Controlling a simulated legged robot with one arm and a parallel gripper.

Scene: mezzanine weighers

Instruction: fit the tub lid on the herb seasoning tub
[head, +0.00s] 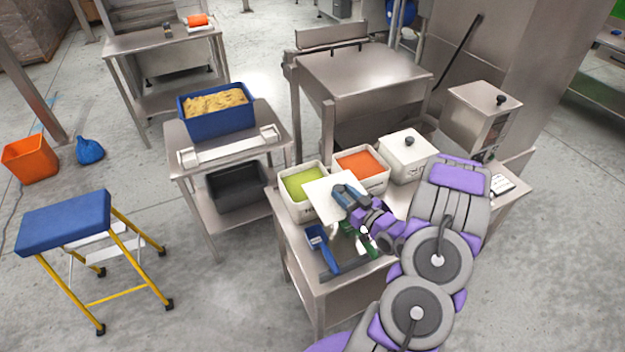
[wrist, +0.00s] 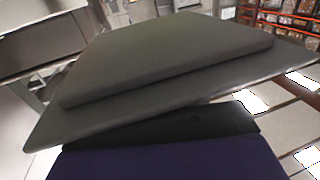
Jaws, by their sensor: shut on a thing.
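The tub lid (head: 322,201) is a white square plate. My gripper (head: 346,197) is shut on it and holds it above the bench, overlapping the front right part of the tub with green contents in this view. That tub (head: 297,211), seemingly the herb seasoning tub, is white and open; its label is too small to read. In the wrist view the lid (wrist: 165,60) is dark, stepped and tilted, filling the upper middle beyond the gripper's dark fingers (wrist: 170,137). The gap between lid and tub cannot be told.
An open tub with orange contents (head: 374,187) stands right of the green one, then a lidded white tub (head: 405,166). A blue scoop (head: 319,242) lies at the bench's front left. A steel box with a black knob (head: 480,118) stands behind. A blue-topped step stool (head: 65,222) is left.

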